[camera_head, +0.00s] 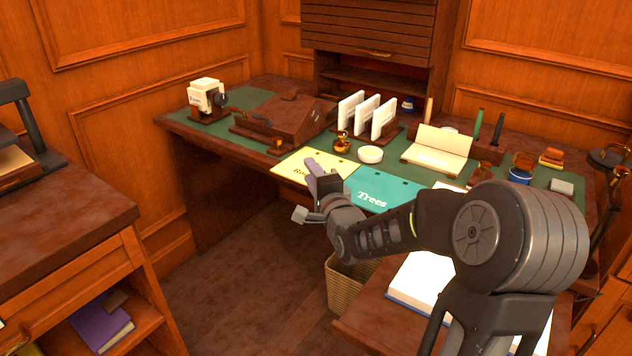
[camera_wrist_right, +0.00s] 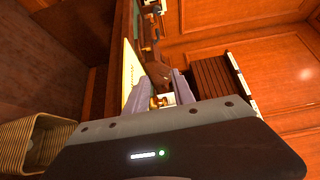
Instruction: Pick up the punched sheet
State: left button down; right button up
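Two sheets with punched holes lie on the green desk top. The yellow sheet (camera_head: 292,167) has lettering partly hidden by my right gripper. The teal sheet (camera_head: 385,190), to its right, reads "Trees". My right gripper (camera_head: 312,170) is over the front desk edge, in front of the yellow sheet's right part. In the right wrist view, its two lilac fingers (camera_wrist_right: 158,78) stand apart with no sheet visibly held between them. The yellow sheet also shows there (camera_wrist_right: 131,72), beyond the left finger; contact cannot be told. My left gripper is not in view.
Behind the sheets are a small brass item (camera_head: 342,144), a white round dish (camera_head: 370,155) and a rack of white cards (camera_head: 367,116). A brown sloped box (camera_head: 285,121) stands left. A wicker basket (camera_head: 345,290) stands below the desk. An open book (camera_head: 418,280) lies nearer.

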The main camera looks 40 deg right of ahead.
jog(key=shift+s+d+r, duration=0.1)
jog(key=shift+d+r, duration=0.05)
jog(key=shift+r, duration=0.2)
notch_tip(320, 180, down, 8)
jog(key=w+b, duration=0.1)
jog(key=shift+w+d+b, duration=0.25)
jog(key=shift+w+b, duration=0.1)
jog(key=shift+f, duration=0.1)
jog(key=shift+w, duration=0.1)
